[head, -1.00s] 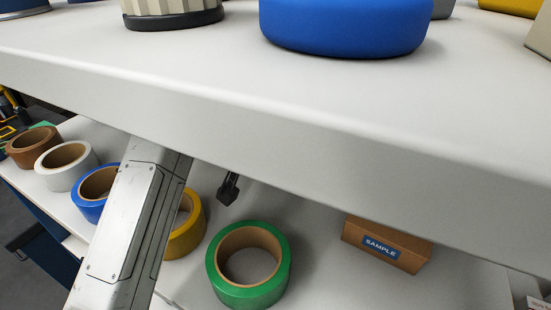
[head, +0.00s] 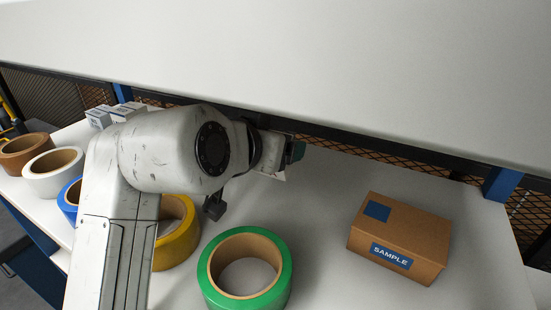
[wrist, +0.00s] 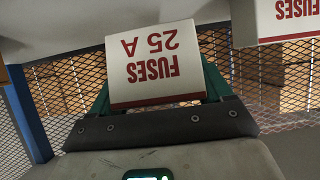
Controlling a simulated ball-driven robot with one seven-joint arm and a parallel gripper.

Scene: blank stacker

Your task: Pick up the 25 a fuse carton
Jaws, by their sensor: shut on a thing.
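The 25 A fuse carton (wrist: 152,65) is a white box with red lettering, upside down in the wrist view. My gripper (wrist: 158,82) is shut on it, with a green finger showing at each side of the box. In the head view my gripper (head: 291,153) is under the upper shelf, mostly hidden by my wrist. Only a small pale patch shows beside it there, and I cannot clearly tell the carton in that view.
A second fuse carton (wrist: 277,20) shows at the upper right of the wrist view. The upper shelf (head: 330,60) hangs over the lower one. A green tape roll (head: 279,287), a yellow roll (head: 180,247) and a brown SAMPLE box (head: 412,237) stand below. Wire mesh (wrist: 70,85) is behind.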

